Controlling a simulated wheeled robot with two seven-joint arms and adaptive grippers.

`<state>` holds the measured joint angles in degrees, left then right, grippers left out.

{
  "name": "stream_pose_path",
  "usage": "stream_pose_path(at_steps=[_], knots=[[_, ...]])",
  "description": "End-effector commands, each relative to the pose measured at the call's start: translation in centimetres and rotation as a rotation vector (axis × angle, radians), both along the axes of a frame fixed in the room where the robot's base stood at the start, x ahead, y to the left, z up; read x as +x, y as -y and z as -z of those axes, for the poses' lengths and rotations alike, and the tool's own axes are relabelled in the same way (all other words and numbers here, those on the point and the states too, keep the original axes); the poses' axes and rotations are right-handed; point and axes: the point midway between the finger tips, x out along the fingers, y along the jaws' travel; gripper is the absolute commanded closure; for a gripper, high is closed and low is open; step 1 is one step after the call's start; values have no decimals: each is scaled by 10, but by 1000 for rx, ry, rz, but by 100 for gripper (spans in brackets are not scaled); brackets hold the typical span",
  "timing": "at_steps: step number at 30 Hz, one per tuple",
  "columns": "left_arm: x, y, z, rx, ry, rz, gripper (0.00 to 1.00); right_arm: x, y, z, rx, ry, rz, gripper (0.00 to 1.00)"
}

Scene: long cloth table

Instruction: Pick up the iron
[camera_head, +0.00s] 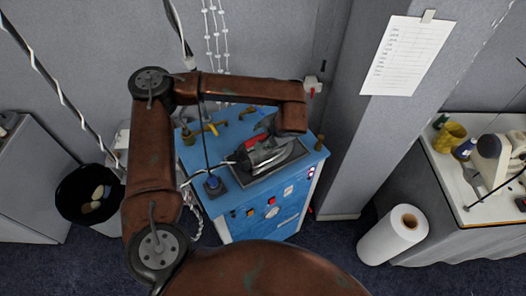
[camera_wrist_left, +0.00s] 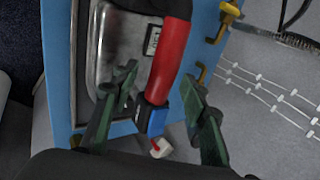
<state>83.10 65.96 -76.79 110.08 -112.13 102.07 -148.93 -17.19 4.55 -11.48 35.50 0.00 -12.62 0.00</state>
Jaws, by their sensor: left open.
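The iron (camera_head: 270,155) sits on a dark plate on top of the blue ironing station (camera_head: 233,195). In the left wrist view the iron shows a metal body (camera_wrist_left: 112,45), a red handle (camera_wrist_left: 174,55) and a blue piece at the handle's end. My left gripper (camera_wrist_left: 160,78) is open over the iron, with a finger on each side of the handle. The near finger side overlaps the metal body in the picture; I cannot tell whether it touches. In the head view my left arm's wrist hides most of the gripper. My right gripper is not in view.
Brass fittings stand along the station's back edge, with a thin upright rod at its left. A black bin (camera_head: 88,194) stands left, a white roll (camera_head: 393,233) right on the floor. A white table with a sewing machine (camera_head: 497,160) is far right. A grey wall closes the back.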

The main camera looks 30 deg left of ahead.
Motion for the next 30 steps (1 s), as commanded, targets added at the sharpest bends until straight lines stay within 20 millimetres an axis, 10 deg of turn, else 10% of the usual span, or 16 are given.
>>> stream_pose_path(at_steps=[11,30], knots=[[3,-5,10,-1,0,1,60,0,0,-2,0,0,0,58],[2,-4,10,-2,-1,1,100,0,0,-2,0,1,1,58]])
